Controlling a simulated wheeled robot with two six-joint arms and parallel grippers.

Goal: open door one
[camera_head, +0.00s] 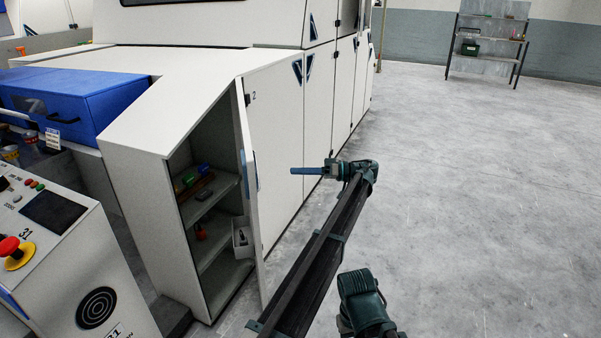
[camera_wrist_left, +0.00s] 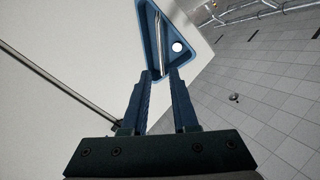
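The cabinet door (camera_head: 249,205) at the near end of the white machine stands open, seen almost edge-on. A blue handle recess (camera_head: 256,171) shows on its outer face. My left gripper (camera_head: 293,170) is right of the door, with blue fingers pointing at that face and a gap between. In the left wrist view, the gripper (camera_wrist_left: 161,71) has its fingers apart with nothing between them. Ahead of the fingertips is a blue triangular recess (camera_wrist_left: 157,43) with a pale handle bar in a white panel. Contact with the bar is not visible. My right gripper is out of view.
A control console (camera_head: 60,265) stands at lower left. Grey floor (camera_head: 470,210) is clear to the right.

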